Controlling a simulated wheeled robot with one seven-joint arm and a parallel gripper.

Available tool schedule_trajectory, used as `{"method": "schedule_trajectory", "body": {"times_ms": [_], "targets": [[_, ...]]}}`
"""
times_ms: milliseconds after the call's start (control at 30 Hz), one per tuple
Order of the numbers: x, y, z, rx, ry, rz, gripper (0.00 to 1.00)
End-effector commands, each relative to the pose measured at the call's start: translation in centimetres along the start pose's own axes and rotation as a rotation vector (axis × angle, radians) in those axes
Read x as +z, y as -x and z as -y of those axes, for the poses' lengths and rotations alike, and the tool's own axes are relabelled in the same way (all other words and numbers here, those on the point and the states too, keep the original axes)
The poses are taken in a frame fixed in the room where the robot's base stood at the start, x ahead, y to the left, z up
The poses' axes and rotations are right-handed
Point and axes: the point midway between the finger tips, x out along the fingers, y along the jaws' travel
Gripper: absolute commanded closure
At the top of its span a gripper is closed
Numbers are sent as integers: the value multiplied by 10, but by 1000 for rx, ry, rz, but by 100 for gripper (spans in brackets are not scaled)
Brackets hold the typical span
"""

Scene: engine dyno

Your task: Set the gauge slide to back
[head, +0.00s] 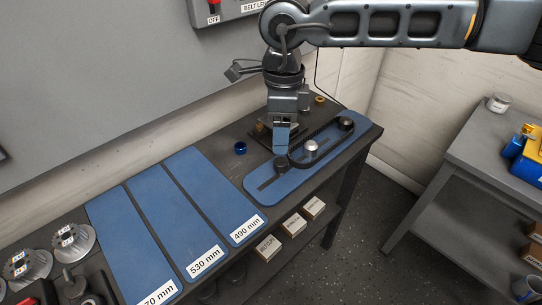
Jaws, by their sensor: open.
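The gauge is a long blue plate (258,190) with rounded ends and a dark slot, lying on the bench. A dark round post (281,164) stands near its front left end. A silver knob (311,147) stands near the middle, and a dark pulley (346,124) is at the far right end. A black belt runs along the plate between the middle and the far pulley. My gripper (282,143) points down at the plate's far-left edge, close to the dark post. It is open; its fingers look empty. Whether it touches anything is unclear, and it hides part of the bench behind.
Blue mats (213,193) labelled 490 mm, 530 mm and one partly cut off lie left of the gauge. A small blue ring (240,148) sits nearby. Metal pulleys (73,240) stand at lower left. Boxes (293,225) sit on the lower shelf. The wall rises behind the bench.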

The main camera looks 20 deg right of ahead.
Motion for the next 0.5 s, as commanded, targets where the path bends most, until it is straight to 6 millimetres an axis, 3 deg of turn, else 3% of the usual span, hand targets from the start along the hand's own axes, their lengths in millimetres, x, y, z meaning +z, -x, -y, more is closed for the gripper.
{"method": "schedule_trajectory", "body": {"times_ms": [167, 500], "targets": [[-6, -14, 3, -9, -5, -16, 39], [-5, -63, 3, -8, -5, -12, 39]]}}
